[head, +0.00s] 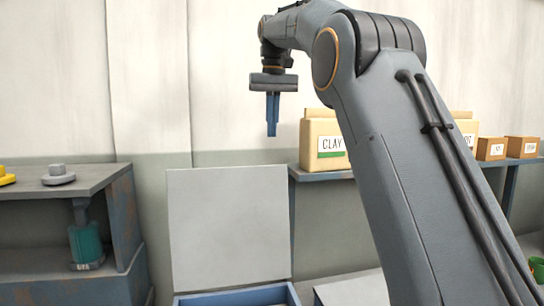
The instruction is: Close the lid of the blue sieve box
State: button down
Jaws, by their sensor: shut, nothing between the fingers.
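The blue sieve box (236,297) is at the bottom centre of the head view, with only its upper rim in frame. Its pale grey lid (229,228) stands upright at the back of the box, so the box is open. My gripper (272,134) hangs above the lid's top edge in the picture, pointing down, with its blue fingers shut and empty. It appears apart from the lid. How far it is in front of or behind the lid, I cannot tell. The lower part of the box is out of frame.
A box labelled CLAY (324,140) sits on the right shelf. A pale surface (352,290) lies right of the sieve box.

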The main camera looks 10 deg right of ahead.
notch_tip(320, 180, down, 8)
jog(key=s+p, duration=0.2)
jog(key=p, duration=0.1)
jog(key=shift+s+f, duration=0.25)
jog(key=shift+s, duration=0.05)
dwell(0.4)
